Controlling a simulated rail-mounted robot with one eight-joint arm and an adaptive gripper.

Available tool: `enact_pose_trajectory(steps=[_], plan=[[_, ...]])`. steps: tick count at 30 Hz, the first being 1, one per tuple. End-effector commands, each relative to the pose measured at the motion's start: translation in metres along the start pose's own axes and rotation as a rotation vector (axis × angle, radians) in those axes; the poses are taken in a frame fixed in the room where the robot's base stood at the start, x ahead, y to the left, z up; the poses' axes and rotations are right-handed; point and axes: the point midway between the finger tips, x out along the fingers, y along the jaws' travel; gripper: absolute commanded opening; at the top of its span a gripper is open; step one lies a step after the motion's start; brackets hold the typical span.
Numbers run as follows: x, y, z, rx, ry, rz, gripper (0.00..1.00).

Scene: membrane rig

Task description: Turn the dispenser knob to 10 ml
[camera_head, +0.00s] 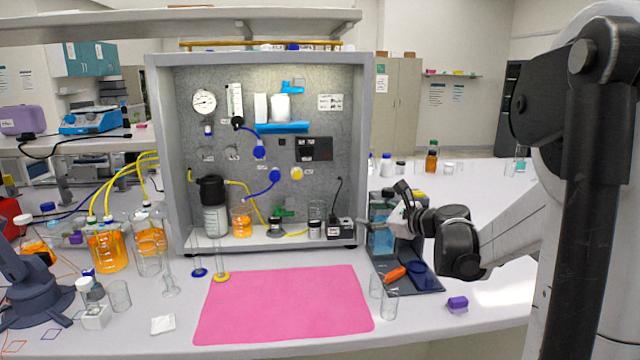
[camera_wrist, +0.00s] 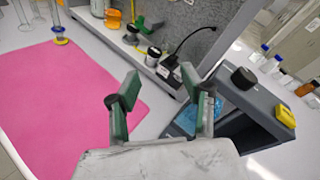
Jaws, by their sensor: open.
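The dispenser, a dark grey unit with a blue front, stands right of the rig in the head view (camera_head: 381,212); its grey body also shows in the wrist view (camera_wrist: 250,107). A round black knob (camera_wrist: 243,78) sits on its top, near a yellow block (camera_wrist: 286,116). No scale reading is legible. My gripper (camera_wrist: 160,95) is open and empty, its green-padded fingers spread wide. The knob lies beyond the right finger in the wrist view, outside the gap between the fingers. In the head view my wrist and gripper (camera_head: 401,208) partly cover the dispenser, and I cannot pick out the knob.
A pink mat (camera_head: 285,305) lies in front of the rig cabinet (camera_head: 160,180). Clear glass cylinders (camera_head: 389,304) and a purple block (camera_head: 457,304) stand near the dispenser base (camera_head: 432,284). A black plug and cable (camera_wrist: 170,65) sit at the rig's right end.

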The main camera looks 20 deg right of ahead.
Motion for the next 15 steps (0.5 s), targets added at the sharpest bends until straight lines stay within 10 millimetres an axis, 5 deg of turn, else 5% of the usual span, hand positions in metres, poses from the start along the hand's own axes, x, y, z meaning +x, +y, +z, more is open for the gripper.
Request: enact_pose_trajectory(steps=[6, 15], plan=[[-0.015, -0.08, -0.043, 0.325, -0.11, -0.135, 0.42], [-0.029, -0.121, -0.072, 0.516, -0.198, -0.204, 0.42]])
